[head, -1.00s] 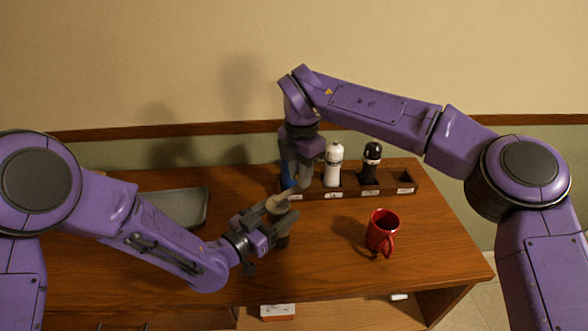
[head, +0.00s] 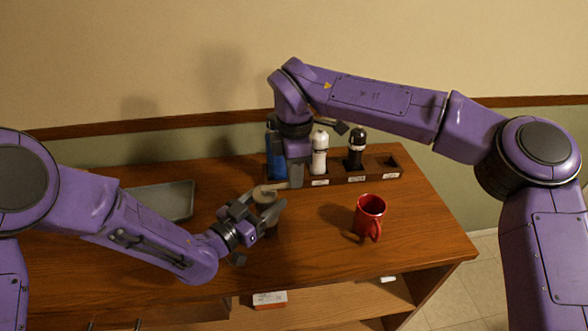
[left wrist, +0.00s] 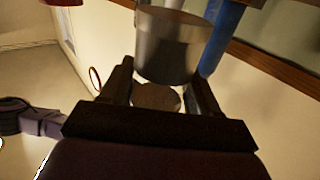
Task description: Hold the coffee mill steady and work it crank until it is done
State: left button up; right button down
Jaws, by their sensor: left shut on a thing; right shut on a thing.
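The coffee mill (head: 264,199) stands upright on the wooden counter, left of the middle, its lower part largely hidden by my left gripper. My left gripper (head: 260,210) is shut on its body from the front left. In the left wrist view the mill's grey metal cylinder (left wrist: 170,45) shows between my dark fingers. The crank (head: 272,187) lies across the top of the mill and points right. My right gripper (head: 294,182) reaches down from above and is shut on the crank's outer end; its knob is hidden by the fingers.
A dark rack (head: 338,179) behind holds a blue bottle (head: 275,160), a white shaker (head: 319,155) and a black shaker (head: 356,152). A red mug (head: 369,214) stands right of the mill. A grey tray (head: 165,199) lies at the left. Counter between mill and mug is clear.

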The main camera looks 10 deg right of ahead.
dwell(0.4)
jog(key=c, duration=1)
grip_release()
notch_tip(320, 180, up, 12)
jog(key=shift+r, duration=0.1)
